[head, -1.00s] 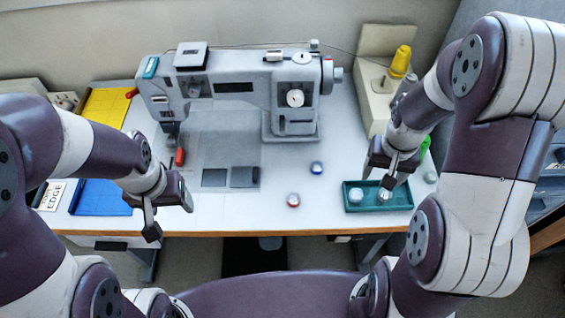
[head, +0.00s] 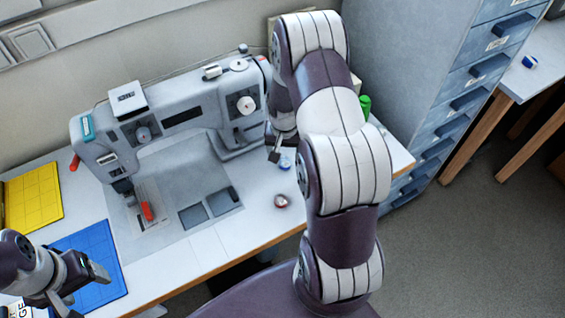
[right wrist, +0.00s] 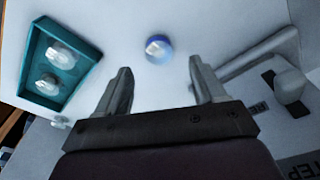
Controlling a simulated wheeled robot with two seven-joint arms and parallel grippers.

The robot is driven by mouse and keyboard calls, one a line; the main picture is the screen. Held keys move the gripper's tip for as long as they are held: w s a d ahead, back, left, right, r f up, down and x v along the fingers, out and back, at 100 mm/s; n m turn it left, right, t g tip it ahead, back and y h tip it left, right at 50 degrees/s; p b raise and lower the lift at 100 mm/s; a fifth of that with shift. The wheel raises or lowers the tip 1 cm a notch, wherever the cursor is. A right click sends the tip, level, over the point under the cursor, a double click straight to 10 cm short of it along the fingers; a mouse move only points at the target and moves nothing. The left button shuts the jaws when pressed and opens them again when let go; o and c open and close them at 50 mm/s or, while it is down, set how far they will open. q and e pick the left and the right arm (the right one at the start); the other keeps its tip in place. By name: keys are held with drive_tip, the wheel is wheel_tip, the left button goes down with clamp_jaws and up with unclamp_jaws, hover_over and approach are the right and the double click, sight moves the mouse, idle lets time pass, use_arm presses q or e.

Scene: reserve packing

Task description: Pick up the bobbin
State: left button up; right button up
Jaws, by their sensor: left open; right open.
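A small bobbin with a blue rim (head: 285,163) lies on the white table right of the sewing machine. It shows in the right wrist view (right wrist: 158,48), ahead of and between the fingers, apart from both. A red-rimmed bobbin (head: 282,201) lies nearer the table's front edge. My right gripper (right wrist: 156,88) is open and empty above the table; in the head view my right arm partly hides it. My left gripper (head: 84,288) is open and empty near the blue mat. A teal tray (right wrist: 92,78) holds two pale round pieces in the right wrist view.
The grey sewing machine (head: 185,112) stands at the back of the table. A yellow mat (head: 35,197) and a blue mat (head: 100,250) lie at the left. A blue drawer cabinet (head: 440,100) stands at the right. A blue-and-white item (head: 530,61) lies on another table.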

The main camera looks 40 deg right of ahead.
sight(285, 159)
drive_tip(key=f, duration=0.4)
drive_tip(key=shift+d+f, duration=0.2)
drive_tip(key=shift+f, duration=0.05)
drive_tip(key=shift+w+f, duration=0.1)
drive_tip(key=shift+f, duration=0.15)
drive_tip(key=shift+r, duration=0.1)
drive_tip(key=c, duration=1.1)
drive_tip(key=shift+r, duration=0.1)
